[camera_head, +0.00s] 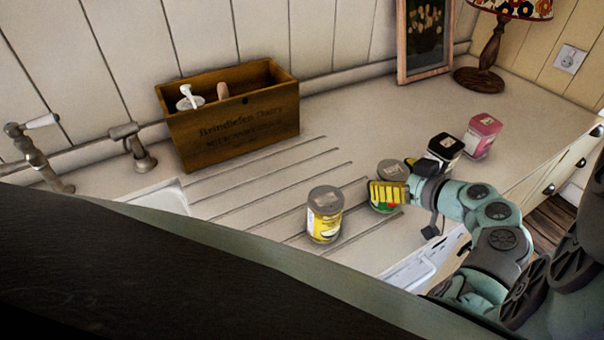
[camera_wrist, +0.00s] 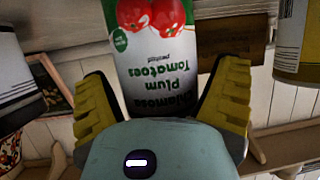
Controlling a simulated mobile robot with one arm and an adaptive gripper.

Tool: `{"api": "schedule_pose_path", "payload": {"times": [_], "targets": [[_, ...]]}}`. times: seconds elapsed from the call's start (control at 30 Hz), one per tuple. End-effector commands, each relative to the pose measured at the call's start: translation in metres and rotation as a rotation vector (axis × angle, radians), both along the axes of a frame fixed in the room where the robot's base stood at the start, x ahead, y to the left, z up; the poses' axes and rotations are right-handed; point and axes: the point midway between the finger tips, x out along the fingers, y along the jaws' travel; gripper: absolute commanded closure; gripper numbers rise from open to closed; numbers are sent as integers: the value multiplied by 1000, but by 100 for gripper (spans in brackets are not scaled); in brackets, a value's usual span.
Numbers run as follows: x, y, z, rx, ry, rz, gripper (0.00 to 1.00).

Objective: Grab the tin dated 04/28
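Several tins stand on the counter. A yellow-labelled tin (camera_head: 325,216) is nearest. A plum tomatoes tin (camera_head: 391,170) stands behind my gripper (camera_head: 386,193), which hides part of it. A tin with a black and white label (camera_head: 444,150) and a pink tin (camera_head: 482,136) stand further right. Pale marks show on the lids, but no date is readable. In the wrist view the plum tomatoes tin (camera_wrist: 152,60) appears upside down between my yellow fingers, with gaps on both sides. My gripper is open.
A wooden box (camera_head: 235,122) with utensils stands at the back. A tap (camera_head: 38,155) and sink are at the left. A picture frame (camera_head: 424,38) and a lamp (camera_head: 489,55) stand at the back right. Grooved counter between the box and tins is clear.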

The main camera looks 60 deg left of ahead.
Motion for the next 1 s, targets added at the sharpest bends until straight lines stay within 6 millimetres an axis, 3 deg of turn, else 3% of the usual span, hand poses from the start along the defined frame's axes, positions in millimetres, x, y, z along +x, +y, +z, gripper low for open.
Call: {"api": "schedule_pose_path", "payload": {"times": [0.07, 0.6, 1.0], "targets": [[0, 0, 0, 0, -1, 1, 22], [0, 0, 1, 3, 0, -1, 76], [1, 0, 5, 4, -2, 0, 76]]}}
